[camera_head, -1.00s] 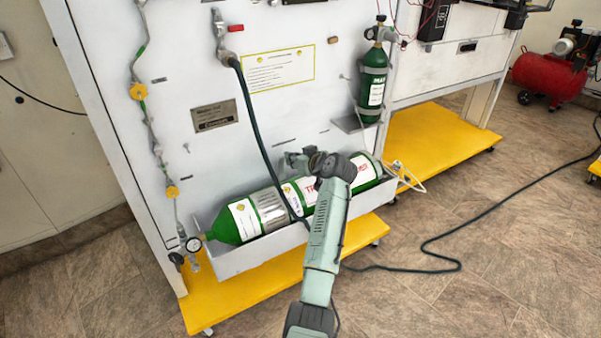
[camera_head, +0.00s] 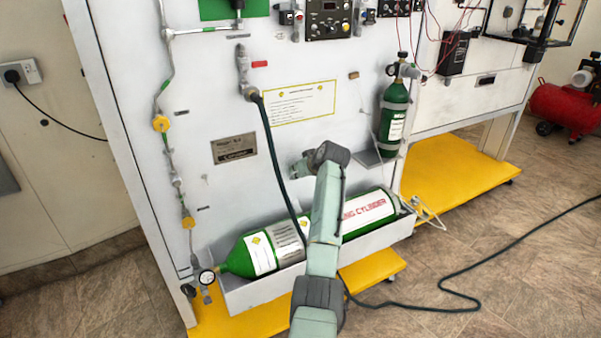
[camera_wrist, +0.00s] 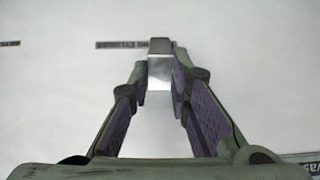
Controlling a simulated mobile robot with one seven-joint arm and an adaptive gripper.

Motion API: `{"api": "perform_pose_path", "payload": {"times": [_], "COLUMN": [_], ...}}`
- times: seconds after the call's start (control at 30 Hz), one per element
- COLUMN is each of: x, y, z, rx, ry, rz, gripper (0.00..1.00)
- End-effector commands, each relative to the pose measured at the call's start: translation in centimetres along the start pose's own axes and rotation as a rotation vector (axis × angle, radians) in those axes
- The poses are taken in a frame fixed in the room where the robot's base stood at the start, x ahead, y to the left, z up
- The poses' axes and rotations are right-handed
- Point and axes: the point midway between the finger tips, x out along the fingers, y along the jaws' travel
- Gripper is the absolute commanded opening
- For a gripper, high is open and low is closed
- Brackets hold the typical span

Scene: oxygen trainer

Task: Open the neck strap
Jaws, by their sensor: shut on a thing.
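In the wrist view my gripper (camera_wrist: 162,80) has its two purple-padded fingers closed on a small silver metal piece (camera_wrist: 160,62), which lies between the fingertips in front of the white panel. I cannot tell whether this piece is part of the neck strap. In the head view my gripper (camera_head: 304,166) is by the panel, above the large green cylinder (camera_head: 366,213); my forearm hides the cylinder's middle. The fingers and the held piece are not clear there. A small green cylinder (camera_head: 394,118) stands upright to the right. I cannot pick out a neck strap with certainty.
The large cylinder lies in a white trough (camera_head: 262,292) above a yellow base (camera_head: 372,275). A dark hose (camera_head: 272,150) runs down the panel just left of my gripper. A small shelf (camera_head: 372,158) supports the small cylinder. A cable (camera_head: 455,290) crosses the floor on the right.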

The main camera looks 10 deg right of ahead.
Motion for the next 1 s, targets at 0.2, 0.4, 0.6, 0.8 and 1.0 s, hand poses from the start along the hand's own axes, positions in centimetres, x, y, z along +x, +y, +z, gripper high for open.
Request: {"api": "perform_pose_path", "payload": {"times": [0.2, 0.4, 0.6, 0.8, 1.0], "x": [-0.18, -0.19, -0.10, -0.06, -0.41], "y": [0.07, 0.08, 0.05, 0.04, 0.08], "z": [-0.37, -0.33, -0.15, -0.08, -0.04], "rx": [-0.002, -0.002, -0.001, -0.001, -0.001], "ry": [0.006, 0.005, 0.002, 0.001, 0.001], "rz": [0.003, 0.003, 0.002, 0.001, 0.001], "gripper": [0.00, 0.23, 0.37, 0.38, 0.38]}}
